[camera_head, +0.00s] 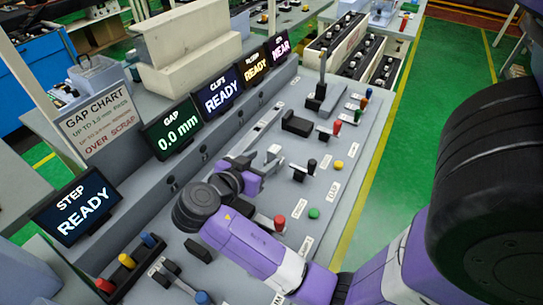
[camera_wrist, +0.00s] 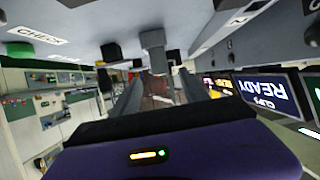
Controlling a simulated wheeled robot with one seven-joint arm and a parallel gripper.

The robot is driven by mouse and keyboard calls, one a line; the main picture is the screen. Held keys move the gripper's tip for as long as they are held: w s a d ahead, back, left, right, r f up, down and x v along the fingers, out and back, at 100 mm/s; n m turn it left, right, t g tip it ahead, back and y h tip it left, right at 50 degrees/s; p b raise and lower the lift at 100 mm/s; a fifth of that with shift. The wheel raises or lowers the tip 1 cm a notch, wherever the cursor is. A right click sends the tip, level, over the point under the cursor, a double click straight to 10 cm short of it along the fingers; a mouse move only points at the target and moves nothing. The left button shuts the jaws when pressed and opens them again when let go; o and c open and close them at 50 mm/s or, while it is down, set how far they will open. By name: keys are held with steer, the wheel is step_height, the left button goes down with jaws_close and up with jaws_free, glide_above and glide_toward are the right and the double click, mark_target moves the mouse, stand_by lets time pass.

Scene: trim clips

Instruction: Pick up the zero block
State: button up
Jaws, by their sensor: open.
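My gripper (camera_head: 252,168) is low over the grey bench, pointing toward its far end. In the upside-down wrist view, its two grey fingers (camera_wrist: 160,88) are apart with nothing held between them. A small light grey block (camera_head: 272,153) stands on the bench just beyond the fingertips. It also shows in the wrist view (camera_wrist: 152,42), roughly in line with the gap between the fingers, apart from them. It may be the zero block, but I can read no label on it. My arm hides part of the bench.
A dark clamp-like piece (camera_head: 300,172) stands right of the grey block, and a black block (camera_head: 297,123) lies beyond. A lever (camera_head: 321,75) rises farther back. Screens, including the GAP display (camera_head: 170,131), line the left. Red (camera_head: 280,223) and green (camera_head: 314,213) buttons are near my arm.

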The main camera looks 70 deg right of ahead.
mark_target(271, 154)
steer(key=shift+p+x, duration=1.25)
steer(key=shift+x, duration=2.65)
steer(key=shift+w+f, duration=0.1)
steer(key=shift+f, duration=0.05)
steer(key=shift+c, duration=0.4)
jaws_close()
